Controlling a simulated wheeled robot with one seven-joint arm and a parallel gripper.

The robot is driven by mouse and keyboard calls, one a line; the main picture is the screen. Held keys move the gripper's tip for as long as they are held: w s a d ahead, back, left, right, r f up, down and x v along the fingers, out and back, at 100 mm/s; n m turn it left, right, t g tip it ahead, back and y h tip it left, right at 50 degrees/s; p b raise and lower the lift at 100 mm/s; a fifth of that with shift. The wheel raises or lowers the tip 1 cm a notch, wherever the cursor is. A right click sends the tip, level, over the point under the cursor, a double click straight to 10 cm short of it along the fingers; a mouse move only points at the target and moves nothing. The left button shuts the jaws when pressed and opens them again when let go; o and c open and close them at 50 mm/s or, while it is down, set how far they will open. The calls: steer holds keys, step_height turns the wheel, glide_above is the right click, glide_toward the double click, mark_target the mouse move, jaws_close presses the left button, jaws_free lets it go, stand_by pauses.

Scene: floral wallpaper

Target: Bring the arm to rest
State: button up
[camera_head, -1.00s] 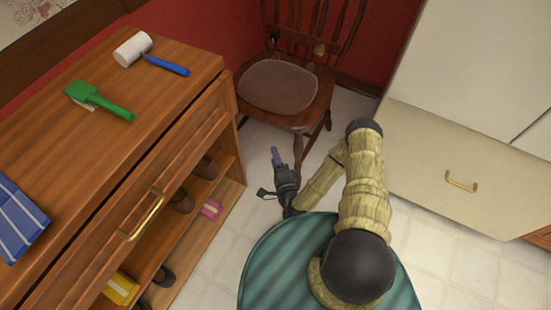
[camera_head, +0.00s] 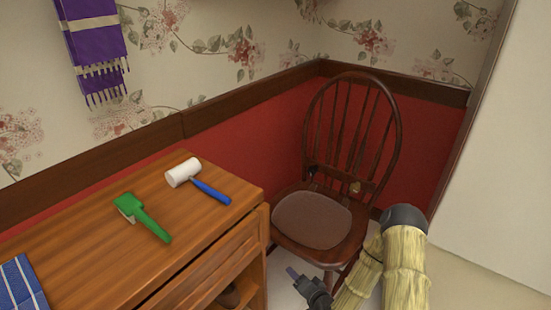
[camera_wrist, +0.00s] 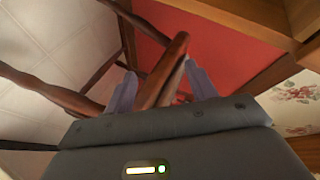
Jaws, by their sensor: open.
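My gripper (camera_head: 301,280) is low in the head view, in front of the wooden chair and to the right of the cabinet. My arm is folded at the lower right of that view. In the wrist view my gripper (camera_wrist: 160,92) has its two pale fingers spread apart. A brown wooden chair part (camera_wrist: 165,72) shows between and beyond the fingers. I cannot tell how far it is from them. Nothing is visibly held.
A wooden chair (camera_head: 350,140) with a brown cushion (camera_head: 311,219) stands in the corner. The wooden cabinet (camera_head: 95,245) at left carries a white-headed mallet (camera_head: 184,172), a green brush (camera_head: 145,218) and a blue striped cloth (camera_head: 20,285). A pale cabinet (camera_head: 505,150) stands at right.

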steer(key=s+d+r+n+g+h, duration=0.2)
steer(key=d+r+n+g, duration=0.1)
steer(key=r, duration=0.4)
steer(key=s+d+r+n+g+h, duration=0.3)
steer(key=d+r, duration=0.1)
steer(key=r, duration=0.4)
steer(key=s+r+g+h, duration=0.1)
steer(key=s+r+g, duration=0.2)
steer(key=s+r, duration=0.9)
step_height(320, 180, up, 33)
steer(key=s+p, duration=0.1)
steer(key=p, duration=3.2)
steer(key=shift+d+f+n+g, duration=0.2)
steer(key=shift+d+n+g, duration=0.1)
steer(key=shift+d+n, duration=0.15)
steer(key=shift+s, duration=0.1)
steer(key=shift+d, duration=0.1)
